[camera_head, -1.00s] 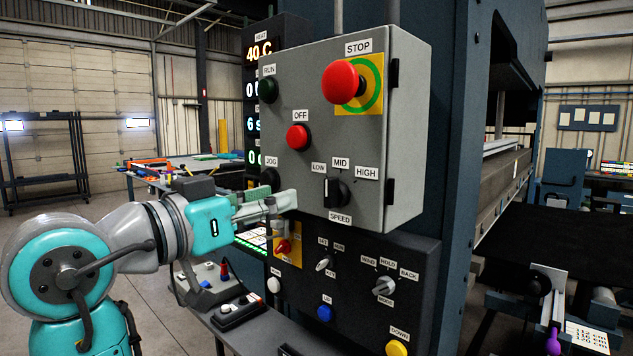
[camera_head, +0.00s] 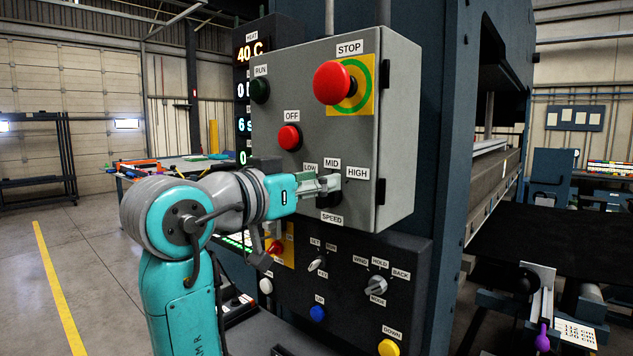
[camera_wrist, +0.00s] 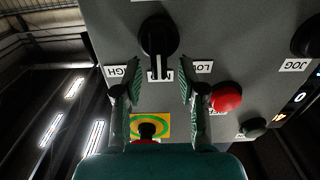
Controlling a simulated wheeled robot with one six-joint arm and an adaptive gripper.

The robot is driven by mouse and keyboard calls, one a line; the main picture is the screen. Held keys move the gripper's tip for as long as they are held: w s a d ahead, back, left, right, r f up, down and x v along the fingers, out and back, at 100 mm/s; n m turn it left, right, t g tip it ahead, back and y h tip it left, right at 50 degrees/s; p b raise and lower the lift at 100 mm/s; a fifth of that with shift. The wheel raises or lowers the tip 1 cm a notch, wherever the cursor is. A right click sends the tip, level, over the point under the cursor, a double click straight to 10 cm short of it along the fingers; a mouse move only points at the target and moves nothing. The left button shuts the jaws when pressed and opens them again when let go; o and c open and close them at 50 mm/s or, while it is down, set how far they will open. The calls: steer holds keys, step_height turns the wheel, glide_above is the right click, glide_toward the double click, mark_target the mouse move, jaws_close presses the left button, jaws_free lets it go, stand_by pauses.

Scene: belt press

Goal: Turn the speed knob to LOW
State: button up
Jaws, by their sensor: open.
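The speed knob (camera_head: 329,201) is black and sits on the grey control box (camera_head: 283,70), below the LOW (camera_head: 310,168), MID (camera_head: 332,163) and HIGH (camera_head: 357,173) labels. In the head view my gripper partly hides it. In the wrist view, which is upside down, the knob (camera_wrist: 157,36) shows fully, with its pointer at MID. My gripper (camera_head: 333,184) is at the knob's front; its two green fingers (camera_wrist: 160,82) are open, apart, on either side of the knob's line. I cannot tell whether they touch it.
A red STOP button (camera_head: 332,83) is above, with a red OFF button (camera_head: 289,137) and a dark RUN button (camera_head: 260,90) to the left. A lower black panel (camera_head: 350,270) carries more knobs and buttons.

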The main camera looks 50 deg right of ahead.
steer(key=shift+d, duration=0.2)
jaws_close()
stand_by(0.3)
steer(key=shift+w+f+n, duration=0.15)
steer(key=shift+w+n, duration=0.2)
steer(key=shift+n, duration=1.3)
steer(key=shift+w+f+n, duration=0.15)
steer(key=shift+w+n, duration=0.2)
steer(key=shift+n, duration=1.25)
steer(key=shift+w+f+n, duration=0.15)
steer(key=shift+w+n, duration=0.2)
steer(key=shift+n, duration=1.3)
